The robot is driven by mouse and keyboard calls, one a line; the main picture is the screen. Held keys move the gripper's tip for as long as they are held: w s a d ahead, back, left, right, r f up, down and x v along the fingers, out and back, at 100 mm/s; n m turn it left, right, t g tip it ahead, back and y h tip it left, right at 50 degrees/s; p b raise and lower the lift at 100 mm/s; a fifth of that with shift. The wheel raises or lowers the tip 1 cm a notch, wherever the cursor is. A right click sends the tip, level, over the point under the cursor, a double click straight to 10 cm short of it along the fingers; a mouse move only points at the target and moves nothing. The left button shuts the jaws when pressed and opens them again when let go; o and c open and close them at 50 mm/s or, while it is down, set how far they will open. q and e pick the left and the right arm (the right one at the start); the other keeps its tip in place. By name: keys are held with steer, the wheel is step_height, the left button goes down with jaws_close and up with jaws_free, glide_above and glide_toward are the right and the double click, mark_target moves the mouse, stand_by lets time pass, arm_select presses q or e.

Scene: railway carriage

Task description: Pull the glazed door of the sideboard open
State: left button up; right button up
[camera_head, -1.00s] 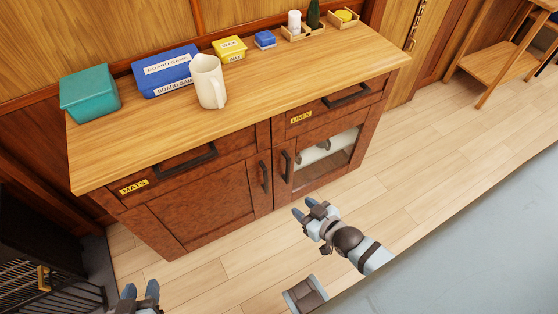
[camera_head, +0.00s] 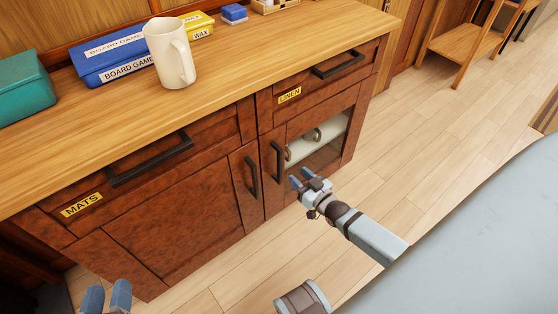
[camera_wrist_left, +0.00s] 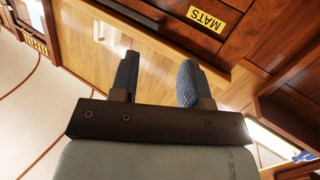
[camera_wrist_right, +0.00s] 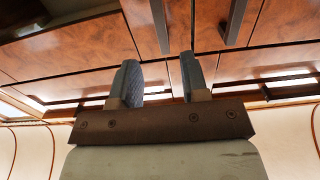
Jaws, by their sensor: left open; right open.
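The sideboard (camera_head: 170,220) has a glazed door (camera_head: 318,145) on its right, under the drawer labelled LINEN. The door is shut, and pale items show behind its glass. Its dark vertical handle (camera_head: 278,162) is on the door's left side. My right gripper (camera_head: 304,180) is open and empty, just right of and slightly below that handle, apart from it as far as I can tell. In the right wrist view, two dark bar handles (camera_wrist_right: 234,20) show beyond the open fingers (camera_wrist_right: 160,80). My left gripper (camera_head: 107,296) is open and empty, low at the left, in front of the sideboard.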

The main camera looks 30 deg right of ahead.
mark_target(281, 160)
steer(key=w, duration=0.3)
steer(key=w+b, duration=0.1)
steer(key=w, duration=0.2)
steer(key=w+a+b, duration=0.1)
steer(key=w, duration=0.2)
steer(key=shift+w+f, duration=0.1)
steer(key=shift+w, duration=0.45)
arm_select(q)
steer(key=r, duration=0.1)
steer(key=d+r+t+h, duration=0.1)
steer(key=r, duration=0.1)
steer(key=r+t+h, duration=0.1)
steer(key=shift+d+r, duration=0.35)
steer(key=shift+r, duration=0.05)
arm_select(e)
jaws_close()
